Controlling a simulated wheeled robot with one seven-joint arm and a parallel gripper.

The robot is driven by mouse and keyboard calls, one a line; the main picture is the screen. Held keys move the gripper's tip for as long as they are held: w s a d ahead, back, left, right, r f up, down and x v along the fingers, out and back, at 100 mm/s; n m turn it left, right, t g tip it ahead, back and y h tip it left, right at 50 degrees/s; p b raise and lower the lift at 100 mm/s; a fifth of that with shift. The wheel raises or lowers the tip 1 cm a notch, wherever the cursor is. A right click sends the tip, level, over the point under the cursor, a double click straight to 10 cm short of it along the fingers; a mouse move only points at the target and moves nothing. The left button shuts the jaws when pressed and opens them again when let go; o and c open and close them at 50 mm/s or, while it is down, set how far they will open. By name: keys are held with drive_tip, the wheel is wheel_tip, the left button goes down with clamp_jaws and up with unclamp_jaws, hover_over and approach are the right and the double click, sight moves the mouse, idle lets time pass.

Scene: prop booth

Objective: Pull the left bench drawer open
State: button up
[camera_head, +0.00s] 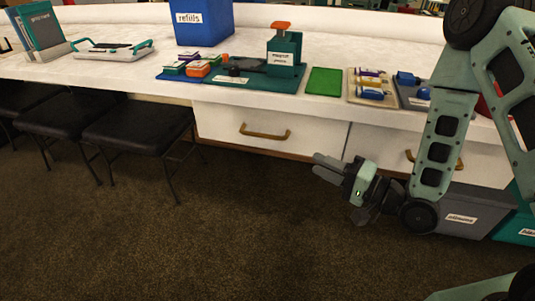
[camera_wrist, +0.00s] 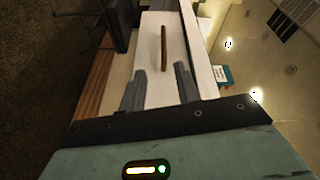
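The left bench drawer (camera_head: 222,124) has a white front and a brown bar handle (camera_head: 264,133). It looks closed under the bench top. In the wrist view the drawer front (camera_wrist: 152,55) and its handle (camera_wrist: 164,48) show ahead, beyond the fingers. My gripper (camera_head: 322,168) is in front of the bench, to the right of and lower than the handle, apart from it. In the wrist view the two fingers of my gripper (camera_wrist: 160,88) are spread, with nothing between them.
Black stools (camera_head: 138,127) stand left of the drawer. A second drawer handle (camera_head: 434,160) is partly behind my arm. Grey (camera_head: 468,212) and teal bins stand on the floor at right. The bench top holds a press (camera_head: 284,55), a green mat (camera_head: 323,81) and a blue refills bin (camera_head: 203,25).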

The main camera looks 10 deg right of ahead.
drive_tip(key=m, duration=0.1)
drive_tip(key=b, duration=0.9)
approach(268, 135)
drive_tip(key=shift+t, duration=0.4)
drive_tip(key=x, duration=0.6)
drive_tip(key=f+x, duration=0.1)
drive_tip(key=x, duration=0.3)
drive_tip(key=shift+a, duration=0.1)
clamp_jaws()
